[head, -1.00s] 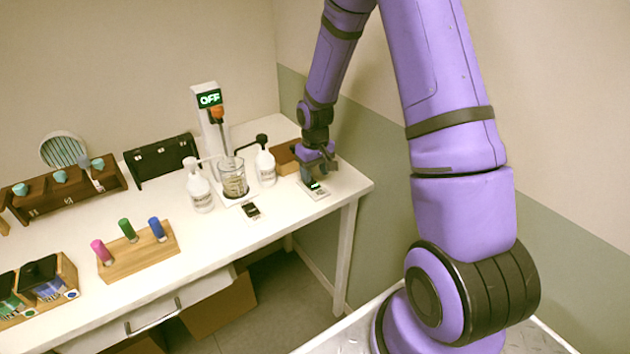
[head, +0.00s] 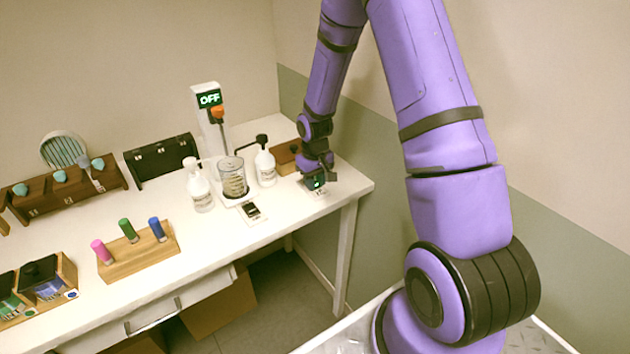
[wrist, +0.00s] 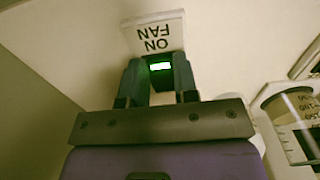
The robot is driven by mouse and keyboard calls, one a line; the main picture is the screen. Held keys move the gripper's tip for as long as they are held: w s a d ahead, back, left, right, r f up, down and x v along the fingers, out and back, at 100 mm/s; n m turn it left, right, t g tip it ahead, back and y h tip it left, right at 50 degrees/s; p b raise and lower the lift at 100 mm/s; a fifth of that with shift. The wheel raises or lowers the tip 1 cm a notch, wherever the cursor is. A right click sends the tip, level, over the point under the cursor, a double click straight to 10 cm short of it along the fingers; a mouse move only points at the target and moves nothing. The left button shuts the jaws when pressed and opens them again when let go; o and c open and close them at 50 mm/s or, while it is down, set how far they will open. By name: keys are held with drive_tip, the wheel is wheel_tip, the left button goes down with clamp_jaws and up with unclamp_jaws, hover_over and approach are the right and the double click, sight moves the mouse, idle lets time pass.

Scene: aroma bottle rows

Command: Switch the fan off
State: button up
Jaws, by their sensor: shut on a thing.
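The fan switch (head: 317,185) is a small dark block with a green lit face on a white plate near the table's right end. In the wrist view the green lit face (wrist: 160,67) shows between my fingers, and the white label (wrist: 154,32) beyond it reads "ON" and "FAN" upside down. My gripper (wrist: 158,78) is shut on the switch, with one finger on each side. In the head view my gripper (head: 315,175) is down at the plate and partly covers the switch. A round ribbed disc (head: 65,150), which looks like the fan, stands at the back left.
A brown box (head: 286,158) is close behind my gripper.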

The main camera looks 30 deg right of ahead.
drive_tip(key=shift+w, duration=0.1)
drive_tip(key=shift+w+r+g, duration=0.1)
drive_tip(key=shift+w+g, duration=0.05)
drive_tip(key=shift+g, duration=0.7)
drive_tip(key=shift+w+r+g, duration=0.1)
drive_tip(key=shift+w+g, duration=0.05)
drive_tip(key=shift+g, duration=0.7)
drive_tip(key=o, duration=0.9)
drive_tip(key=v, duration=1)
drive_tip(key=shift+w+r, duration=0.1)
drive_tip(key=shift+r, duration=0.25)
drive_tip(key=shift+r, duration=0.1)
